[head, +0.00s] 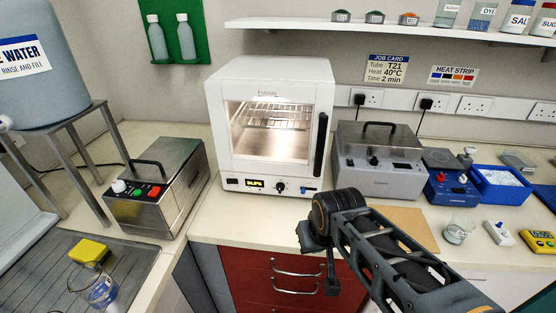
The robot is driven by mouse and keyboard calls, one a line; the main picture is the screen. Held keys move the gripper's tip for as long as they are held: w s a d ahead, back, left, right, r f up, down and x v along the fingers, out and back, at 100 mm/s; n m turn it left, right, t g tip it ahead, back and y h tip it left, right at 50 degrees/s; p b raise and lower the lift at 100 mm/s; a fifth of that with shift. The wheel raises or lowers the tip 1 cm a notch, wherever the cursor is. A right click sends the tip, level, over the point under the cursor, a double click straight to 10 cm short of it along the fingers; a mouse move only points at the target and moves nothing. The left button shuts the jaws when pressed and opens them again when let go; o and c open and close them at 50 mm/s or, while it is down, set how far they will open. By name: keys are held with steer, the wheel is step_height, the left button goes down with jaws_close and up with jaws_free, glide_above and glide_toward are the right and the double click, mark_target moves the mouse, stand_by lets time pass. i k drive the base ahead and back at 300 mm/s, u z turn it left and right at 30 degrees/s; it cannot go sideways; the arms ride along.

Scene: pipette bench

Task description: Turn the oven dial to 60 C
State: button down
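The white oven (231,120) stands at the back of the bench with its glass door shut and its lit inside showing wire racks. A small black dial (281,187) sits on its lower front panel. Left of the dial is a display with yellow digits (255,184), too small to read surely. My gripper (318,258) hangs in front of the bench edge, below and right of the dial and apart from it. Its fingers are dark and partly hidden by my wrist, so its opening is unclear.
A grey lidded bath (378,177) stands right of the oven and a steel box with a black handle (160,190) stands left. A job card (387,69) on the wall reads Heat 40°C. Red drawers (240,265) are below. The bench strip before the oven is clear.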

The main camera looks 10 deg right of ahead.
mark_target(280, 186)
steer(key=u, duration=2.4)
steer(key=k, duration=0.5)
steer(key=z, duration=1.45)
